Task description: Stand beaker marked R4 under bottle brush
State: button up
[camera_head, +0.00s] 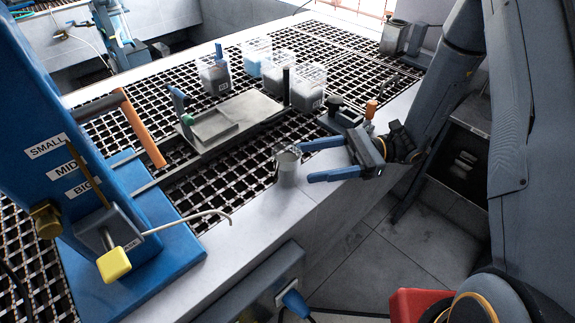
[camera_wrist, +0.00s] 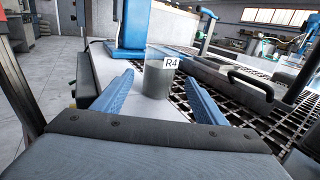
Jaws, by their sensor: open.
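The beaker marked R4 (camera_wrist: 155,82) is clear, holds something grey and bears a white R4 label. It stands upright on the pale bench edge; it also shows in the head view (camera_head: 288,168). My gripper (camera_head: 303,162) is open, with its two blue fingers pointing at the beaker. In the wrist view the beaker stands just beyond and between the open fingertips (camera_wrist: 158,76), not gripped. I cannot make out a bottle brush for certain in either view.
A blue stand (camera_head: 40,90) labelled SMALL, MID and BIG, with a yellow knob (camera_head: 113,264) and thin bent spout, stands at left. Several clear tubs (camera_head: 308,88) and a grey tray (camera_head: 215,125) sit on the black grating. The pale ledge (camera_head: 245,230) between beaker and stand is clear.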

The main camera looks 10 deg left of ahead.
aim_at(274, 167)
jog(key=p+x, duration=0.2)
jog(key=x, duration=0.4)
jog(key=shift+r, duration=0.15)
jog(key=shift+s+a, duration=0.2)
jog(key=shift+a, duration=0.4)
jog(key=c, duration=1.2)
jog(key=shift+c, duration=0.2)
